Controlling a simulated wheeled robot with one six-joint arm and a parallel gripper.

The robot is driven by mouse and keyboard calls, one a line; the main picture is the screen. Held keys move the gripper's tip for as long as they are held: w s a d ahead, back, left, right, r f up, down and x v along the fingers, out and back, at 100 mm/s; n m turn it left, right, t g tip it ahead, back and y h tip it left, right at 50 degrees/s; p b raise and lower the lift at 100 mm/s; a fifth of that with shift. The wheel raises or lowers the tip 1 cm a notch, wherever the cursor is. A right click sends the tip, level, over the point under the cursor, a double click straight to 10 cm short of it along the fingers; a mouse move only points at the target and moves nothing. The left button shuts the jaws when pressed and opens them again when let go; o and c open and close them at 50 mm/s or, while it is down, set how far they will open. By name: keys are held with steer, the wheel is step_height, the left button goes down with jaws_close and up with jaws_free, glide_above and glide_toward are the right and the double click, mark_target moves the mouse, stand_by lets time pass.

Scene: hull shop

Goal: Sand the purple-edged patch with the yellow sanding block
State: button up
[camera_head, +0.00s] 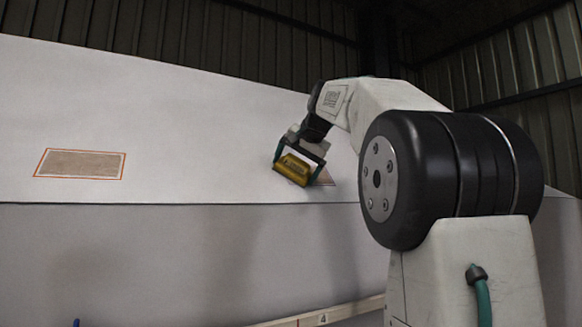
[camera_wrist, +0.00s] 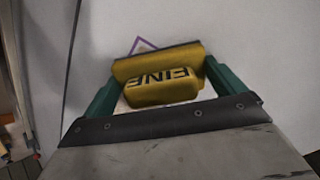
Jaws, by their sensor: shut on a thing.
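My gripper (camera_wrist: 158,88) is shut on the yellow sanding block (camera_wrist: 160,72), which has dark lettering on its face. In the head view the block (camera_head: 296,168) is held close against the white hull surface; I cannot tell whether it touches. The purple-edged patch (camera_wrist: 143,44) shows only as a purple corner just beyond the block in the wrist view. In the head view a brownish part of the patch (camera_head: 325,178) shows to the right of the block. The block and my gripper hide most of the patch.
An orange-edged brown patch (camera_head: 80,164) lies on the white hull (camera_head: 180,120) at the left. The hull between the two patches is clear. Below a long edge, the hull's lower face (camera_head: 150,250) is grey. A pale beam (camera_head: 325,315) runs low in front.

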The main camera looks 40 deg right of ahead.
mark_target(329, 177)
steer(key=shift+s+d, duration=0.55)
steer(key=shift+d, duration=1.55)
steer(key=shift+s+d, duration=0.55)
steer(key=shift+d, duration=1.5)
steer(key=shift+s+d, duration=0.55)
steer(key=shift+d, duration=1.55)
steer(key=shift+w+a, duration=0.65)
steer(key=shift+a, duration=1.75)
steer(key=shift+w+a, duration=0.6)
steer(key=shift+a, duration=1.85)
steer(key=shift+w+a, duration=0.65)
steer(key=shift+a, duration=1.75)
steer(key=shift+s+r, duration=0.4)
steer(key=shift+s, duration=0.05)
steer(key=shift+s+a+r, duration=0.1)
steer(key=shift+v, duration=2.4)
steer(key=shift+v, duration=2.5)
